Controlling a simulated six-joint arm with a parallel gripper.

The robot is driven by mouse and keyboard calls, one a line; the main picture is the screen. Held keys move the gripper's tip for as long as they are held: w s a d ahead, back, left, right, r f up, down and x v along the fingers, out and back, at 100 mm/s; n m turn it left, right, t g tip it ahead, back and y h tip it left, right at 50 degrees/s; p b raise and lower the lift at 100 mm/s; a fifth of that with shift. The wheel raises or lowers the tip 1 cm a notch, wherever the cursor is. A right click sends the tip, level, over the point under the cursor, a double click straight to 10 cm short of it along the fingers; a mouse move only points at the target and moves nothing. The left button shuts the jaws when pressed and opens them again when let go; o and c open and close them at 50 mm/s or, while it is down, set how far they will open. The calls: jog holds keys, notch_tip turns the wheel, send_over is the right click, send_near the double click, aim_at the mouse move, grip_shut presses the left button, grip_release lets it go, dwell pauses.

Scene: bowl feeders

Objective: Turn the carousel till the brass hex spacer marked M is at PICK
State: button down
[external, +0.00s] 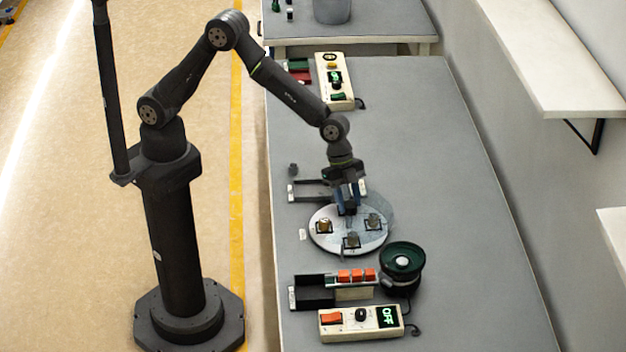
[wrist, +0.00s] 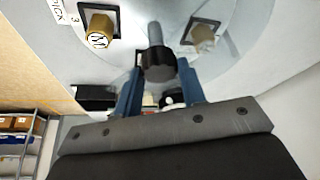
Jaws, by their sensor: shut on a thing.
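The round pale carousel (external: 322,244) lies on the grey bench and carries several pieces in dark square pockets. The brass hex spacer marked M (wrist: 98,30) sits in a pocket beside a label 3, close to the PICK label (wrist: 57,12) at the upper left of the wrist view. Another brass-coloured piece (wrist: 200,38) sits in a pocket to the right; its mark is not readable. My gripper (external: 347,208) is low at the carousel's far side. Its blue fingers (wrist: 160,85) are closed around a dark ribbed knob (wrist: 158,66) on a grey post.
A dark tray (external: 312,190) stands just behind the carousel. Another control box (external: 335,82) stands at the back. The bench's right side is clear.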

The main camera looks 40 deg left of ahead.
jog(key=c, duration=0.9)
grip_release()
jog(key=shift+r, duration=0.1)
jog(key=v, duration=1.7)
jog(key=shift+r, duration=0.2)
jog(key=shift+w+d+f, duration=0.1)
jog(key=x, duration=1.7)
jog(key=shift+f, duration=0.2)
